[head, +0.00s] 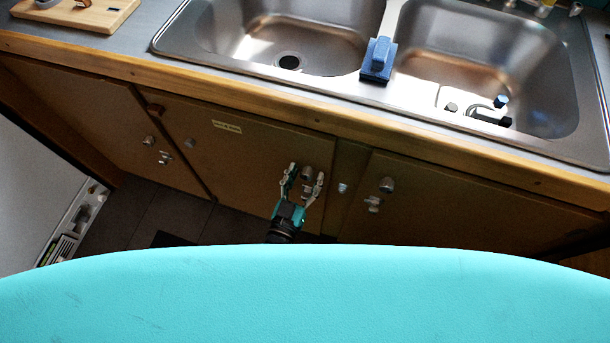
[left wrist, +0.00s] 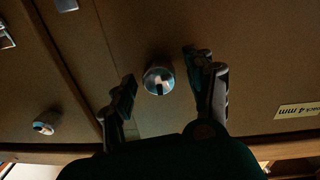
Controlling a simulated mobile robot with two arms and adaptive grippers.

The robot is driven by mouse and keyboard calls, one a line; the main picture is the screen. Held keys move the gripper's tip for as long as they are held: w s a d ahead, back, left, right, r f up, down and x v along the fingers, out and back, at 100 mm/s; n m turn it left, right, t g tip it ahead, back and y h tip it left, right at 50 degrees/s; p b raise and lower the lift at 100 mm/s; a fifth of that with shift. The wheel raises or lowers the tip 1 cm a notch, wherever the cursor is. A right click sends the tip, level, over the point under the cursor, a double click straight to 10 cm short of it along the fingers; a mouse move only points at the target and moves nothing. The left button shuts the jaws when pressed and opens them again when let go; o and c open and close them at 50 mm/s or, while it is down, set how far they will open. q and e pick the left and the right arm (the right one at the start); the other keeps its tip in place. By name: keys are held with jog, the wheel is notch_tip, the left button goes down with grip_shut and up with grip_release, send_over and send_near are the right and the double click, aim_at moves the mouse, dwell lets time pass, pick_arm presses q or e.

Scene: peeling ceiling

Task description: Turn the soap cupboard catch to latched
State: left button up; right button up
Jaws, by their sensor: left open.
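A round metal catch knob (head: 307,172) with a dark slot sits on the middle cupboard door (head: 250,155), near its right edge. The knob also shows in the left wrist view (left wrist: 158,79). My left gripper (head: 305,174) is open, with one finger on each side of this knob. In the left wrist view, gaps show between the knob and both fingers (left wrist: 160,92). My right gripper is not in view.
A cupboard on the right has its own knob (head: 386,184), and a small metal fitting (head: 342,187) sits on the post between. The left door also has fittings (head: 148,140). The wooden counter edge (head: 250,94) and double sink (head: 395,90) are above. A blue object (head: 379,58) stands on the sink divider.

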pick_arm(q)
jog(key=shift+c, duration=0.3)
grip_shut()
jog(key=shift+n, duration=0.3)
jog(key=n, duration=0.3)
jog(key=shift+f+n, duration=0.1)
jog(key=shift+n, duration=0.2)
jog(key=n+b, duration=0.1)
jog(key=n, duration=0.3)
jog(key=shift+n, duration=0.4)
jog(key=n+b, duration=0.1)
jog(key=n, duration=0.3)
jog(key=shift+f+n, duration=0.15)
jog(key=shift+n, duration=0.15)
jog(key=shift+n+y+b, duration=0.3)
jog(key=shift+n+b, duration=0.8)
jog(key=shift+n, duration=1.2)
